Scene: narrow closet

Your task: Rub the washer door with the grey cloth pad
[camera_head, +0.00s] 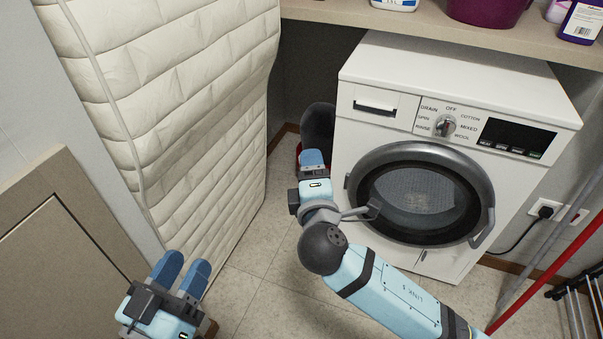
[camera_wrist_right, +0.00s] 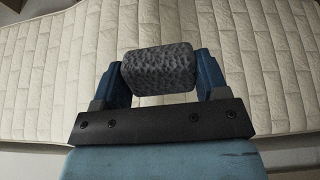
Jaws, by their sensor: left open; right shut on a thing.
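The white washer (camera_head: 365,68) stands at the right in the head view. Its round door (camera_head: 425,196), with dark glass and a grey ring, is closed. My right gripper (camera_head: 313,160) is left of the door, apart from it, and part of its arm overlaps the washer's lower left in the picture. In the right wrist view the right gripper is shut on the dark grey, rough cloth pad (camera_wrist_right: 160,70), held between its blue fingers. My left gripper (camera_head: 182,270) is open and empty at the lower left.
A quilted cream mattress (camera_head: 185,90) leans along the left wall; it also fills the right wrist view's background. A shelf (camera_head: 420,22) with bottles and a purple tub (camera_head: 487,10) hangs above the washer. Poles (camera_head: 545,270) stand at the right. Bare floor (camera_head: 262,275) lies between.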

